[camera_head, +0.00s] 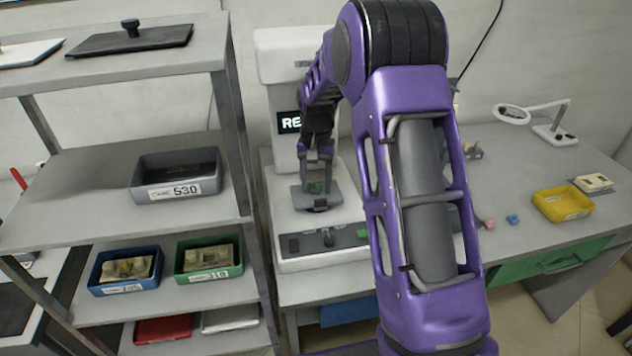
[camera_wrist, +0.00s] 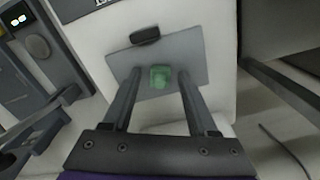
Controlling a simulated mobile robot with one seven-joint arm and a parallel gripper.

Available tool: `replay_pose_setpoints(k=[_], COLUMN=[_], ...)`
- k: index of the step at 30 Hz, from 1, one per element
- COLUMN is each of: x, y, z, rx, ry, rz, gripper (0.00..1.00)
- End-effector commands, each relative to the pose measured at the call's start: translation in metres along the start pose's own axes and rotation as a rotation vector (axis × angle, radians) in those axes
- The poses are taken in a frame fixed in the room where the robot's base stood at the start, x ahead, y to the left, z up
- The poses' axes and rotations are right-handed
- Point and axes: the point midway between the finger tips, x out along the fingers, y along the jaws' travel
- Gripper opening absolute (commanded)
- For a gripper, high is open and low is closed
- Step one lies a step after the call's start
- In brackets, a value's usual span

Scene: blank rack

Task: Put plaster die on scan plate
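A small green block (camera_wrist: 160,77), apparently the plaster die, is at the middle of the grey scan plate (camera_wrist: 195,65) on the white machine. My gripper (camera_wrist: 155,76) is open, with one finger on each side of the block and a gap to each. In the head view my gripper (camera_head: 316,162) points down over the plate. Whether the fingertips touch the plate is hard to tell.
The machine's control panel (camera_head: 355,238) is in front of the plate. A shelf rack at left holds a grey bin (camera_head: 155,192), a blue bin (camera_head: 128,288) and a green bin (camera_head: 236,268). A yellow tray (camera_head: 562,213) and lamp (camera_head: 512,114) are on the right bench.

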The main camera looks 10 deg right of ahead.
Motion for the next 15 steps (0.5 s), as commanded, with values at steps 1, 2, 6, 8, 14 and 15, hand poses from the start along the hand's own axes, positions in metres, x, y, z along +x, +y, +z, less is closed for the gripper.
replay_pose_setpoints(k=[1,2,6,8,14,15], x=[0.0,0.0,-0.001,-0.005,-0.035,-0.042], y=[0.0,0.0,0.0,0.0,-0.001,-0.001], z=[0.0,0.0,0.0,0.0,-0.001,-0.001], rx=[0.0,0.0,0.0,0.0,0.0,0.0], ry=[0.0,0.0,0.001,0.001,0.005,0.004], rz=[0.0,0.0,0.0,0.0,-0.002,-0.002], gripper=[0.58,0.58,0.58,0.58,0.58,0.58])
